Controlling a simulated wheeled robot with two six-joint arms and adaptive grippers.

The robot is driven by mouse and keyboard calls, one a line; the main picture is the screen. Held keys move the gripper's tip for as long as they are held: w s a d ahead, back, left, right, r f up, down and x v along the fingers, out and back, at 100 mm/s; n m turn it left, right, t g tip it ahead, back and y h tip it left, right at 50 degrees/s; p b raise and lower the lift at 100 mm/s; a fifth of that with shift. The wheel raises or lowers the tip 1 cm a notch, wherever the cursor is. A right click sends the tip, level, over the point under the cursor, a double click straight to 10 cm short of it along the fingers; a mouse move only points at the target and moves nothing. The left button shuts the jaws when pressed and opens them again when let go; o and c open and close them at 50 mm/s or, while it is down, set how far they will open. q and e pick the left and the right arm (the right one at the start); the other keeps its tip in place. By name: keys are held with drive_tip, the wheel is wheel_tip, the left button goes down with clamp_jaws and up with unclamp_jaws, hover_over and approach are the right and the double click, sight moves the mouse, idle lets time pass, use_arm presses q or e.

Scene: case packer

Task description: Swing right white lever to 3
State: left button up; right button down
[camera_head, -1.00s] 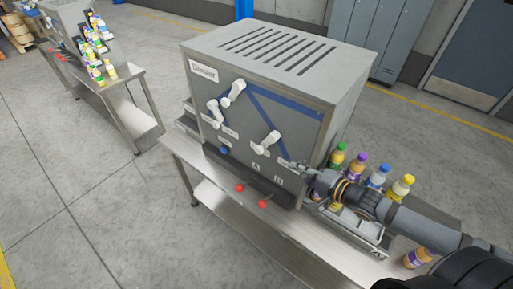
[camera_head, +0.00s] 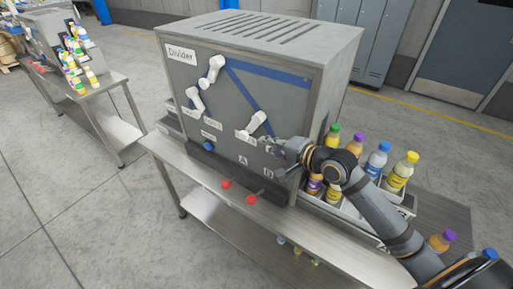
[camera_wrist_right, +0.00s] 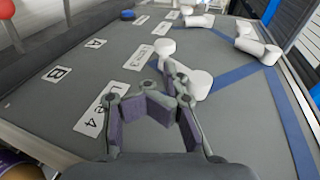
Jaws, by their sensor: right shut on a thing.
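The right white lever (camera_head: 255,122) is on the front panel of the grey Divider machine (camera_head: 223,120), with its knob end pointing down-left in the head view. My right gripper (camera_head: 274,144) is at the panel, just below and right of this lever. In the right wrist view, my right gripper (camera_wrist_right: 165,88) has its fingers bent inward and its tips against the white lever (camera_wrist_right: 199,86), shut on it. The fingers hide part of the contact. My left gripper is not in view.
Two other white levers, an upper one (camera_head: 211,68) and a left one (camera_head: 195,101), sit on the same panel, with blue stripes between. A blue knob (camera_head: 208,146) and red-tipped handles (camera_head: 226,184) are below. Bottles (camera_head: 377,160) stand right of the machine, near my right arm.

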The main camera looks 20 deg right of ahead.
sight(247, 137)
drive_tip(key=x, duration=0.3)
drive_tip(key=shift+a+r+p, duration=0.15)
drive_tip(key=shift+a+p, duration=0.05)
drive_tip(key=shift+p, duration=0.1)
drive_tip(key=shift+x, duration=0.75)
drive_tip(key=shift+d, duration=0.1)
drive_tip(key=w+f+t+y+b, duration=0.1)
drive_tip(key=b, duration=0.2)
drive_tip(key=shift+a+t, duration=0.3)
drive_tip(key=shift+a, duration=0.1)
drive_tip(key=shift+r, duration=0.2)
